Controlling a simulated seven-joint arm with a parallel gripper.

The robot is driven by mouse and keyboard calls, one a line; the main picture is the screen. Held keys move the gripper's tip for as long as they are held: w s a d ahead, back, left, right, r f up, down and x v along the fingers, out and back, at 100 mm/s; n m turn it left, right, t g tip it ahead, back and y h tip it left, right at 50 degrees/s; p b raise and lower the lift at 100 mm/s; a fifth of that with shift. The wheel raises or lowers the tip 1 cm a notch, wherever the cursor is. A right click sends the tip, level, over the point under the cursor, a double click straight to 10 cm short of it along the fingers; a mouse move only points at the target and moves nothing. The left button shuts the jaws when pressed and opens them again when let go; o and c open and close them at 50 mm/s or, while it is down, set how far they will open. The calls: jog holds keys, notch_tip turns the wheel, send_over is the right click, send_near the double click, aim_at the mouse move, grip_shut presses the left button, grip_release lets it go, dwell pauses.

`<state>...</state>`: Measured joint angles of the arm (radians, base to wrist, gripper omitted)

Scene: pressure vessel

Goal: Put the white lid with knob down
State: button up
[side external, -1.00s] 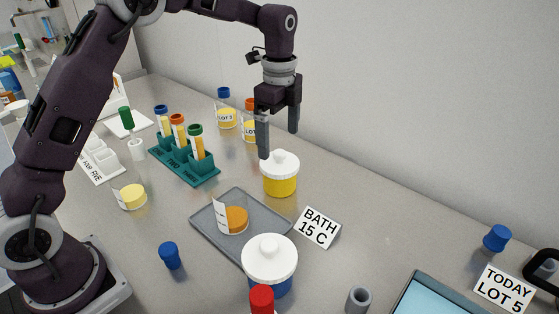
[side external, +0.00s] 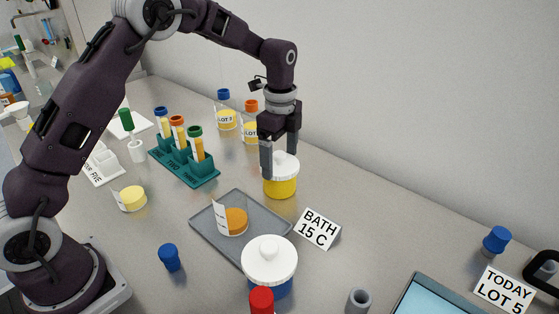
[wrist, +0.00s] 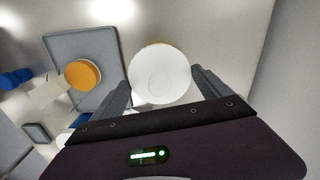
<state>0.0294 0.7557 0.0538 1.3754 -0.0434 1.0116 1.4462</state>
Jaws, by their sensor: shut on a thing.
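A white lid with knob (side external: 287,166) sits on a yellow jar (side external: 281,187) beside the bath tray. My gripper (side external: 279,166) is lowered around this lid and shut on it, one finger on each side. The far finger is partly hidden by the lid. In the wrist view the round white lid (wrist: 160,75) lies between the two fingers and hides most of the jar. A second white lid with a knob (side external: 269,259) sits on a blue jar (side external: 272,289) nearer the camera.
A grey tray (side external: 205,226) holds an orange disc-like dish (side external: 236,220). The BATH 15 C card (side external: 318,229) stands right of it. A teal tube rack (side external: 183,166) and two LOT bottles (side external: 227,117) stand behind. A blue stopper (side external: 169,257) stands in front.

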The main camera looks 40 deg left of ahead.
notch_tip(320, 180, up, 10)
jog(key=shift+f, duration=0.25)
jog(key=shift+d+r, duration=0.1)
jog(key=shift+r, duration=0.15)
jog(key=s+d+f, duration=0.1)
jog(key=d+f, duration=0.1)
jog(key=d, duration=0.6)
jog(key=d+f, duration=0.2)
jog(key=d, duration=0.7)
jog(key=n, duration=0.1)
send_over(373, 272)
notch_tip(373, 272, down, 2)
notch_tip(373, 272, down, 10)
jog(key=shift+f, duration=0.2)
jog(key=o, duration=1.1)
jog(key=shift+f, duration=0.1)
notch_tip(373, 272, up, 12)
jog(key=shift+r, duration=0.2)
